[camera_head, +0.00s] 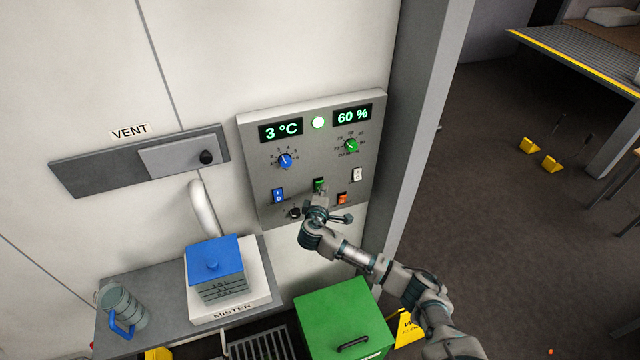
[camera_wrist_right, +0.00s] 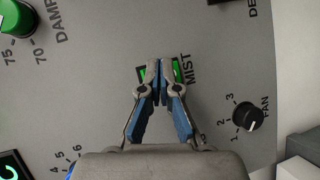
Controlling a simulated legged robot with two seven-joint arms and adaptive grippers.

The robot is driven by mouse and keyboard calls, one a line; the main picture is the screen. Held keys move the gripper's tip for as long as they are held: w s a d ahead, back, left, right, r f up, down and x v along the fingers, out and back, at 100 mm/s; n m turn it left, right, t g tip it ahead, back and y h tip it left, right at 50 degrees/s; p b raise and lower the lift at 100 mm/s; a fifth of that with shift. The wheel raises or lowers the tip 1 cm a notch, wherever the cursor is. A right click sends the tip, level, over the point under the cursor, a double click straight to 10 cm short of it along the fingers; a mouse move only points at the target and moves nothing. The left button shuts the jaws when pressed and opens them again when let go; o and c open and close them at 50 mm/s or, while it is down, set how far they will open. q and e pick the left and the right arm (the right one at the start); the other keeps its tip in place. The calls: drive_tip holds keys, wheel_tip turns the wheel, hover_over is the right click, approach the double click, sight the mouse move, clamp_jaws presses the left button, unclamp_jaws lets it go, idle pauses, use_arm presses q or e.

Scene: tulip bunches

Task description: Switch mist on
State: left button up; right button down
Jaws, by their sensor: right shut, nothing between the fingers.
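The control panel (camera_head: 255,150) is on the pale wall. Its green mist switch (camera_head: 319,184) is in the lower middle and is partly covered by my right gripper (camera_head: 320,198). In the right wrist view the green switch (camera_wrist_right: 178,70) sits beside the printed word MIST, and the closed fingertips of my right gripper (camera_wrist_right: 160,70) lie across its middle. Green shows on both sides of the fingers. The fingers are shut and empty. I cannot tell whether they touch the switch or which way it is set. My left gripper is not in view.
Around it are a blue switch (camera_head: 278,195), a white switch (camera_head: 357,174), an orange switch (camera_head: 342,199) and the black fan knob (camera_wrist_right: 251,117). Below stand the mister (camera_head: 215,270) with its blue lid and a green bin (camera_head: 340,310). A grey post (camera_head: 420,110) rises right of the panel.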

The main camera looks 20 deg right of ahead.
drive_tip(key=shift+w+r, duration=0.15)
drive_tip(key=shift+w, duration=0.2)
idle(0.7)
drive_tip(key=shift+s, duration=0.1)
drive_tip(key=shift+s+a+f+p, duration=0.15)
drive_tip(key=shift+s+f+p, duration=0.1)
drive_tip(key=shift+s+p, duration=0.35)
drive_tip(key=shift+s, duration=0.1)
drive_tip(key=s, duration=0.1)
drive_tip(key=s+f+p, duration=0.1)
drive_tip(key=s, duration=0.1)
drive_tip(key=s+f, duration=0.1)
drive_tip(key=shift+s+a, duration=0.15)
drive_tip(key=shift+s, duration=0.2)
idle(0.3)
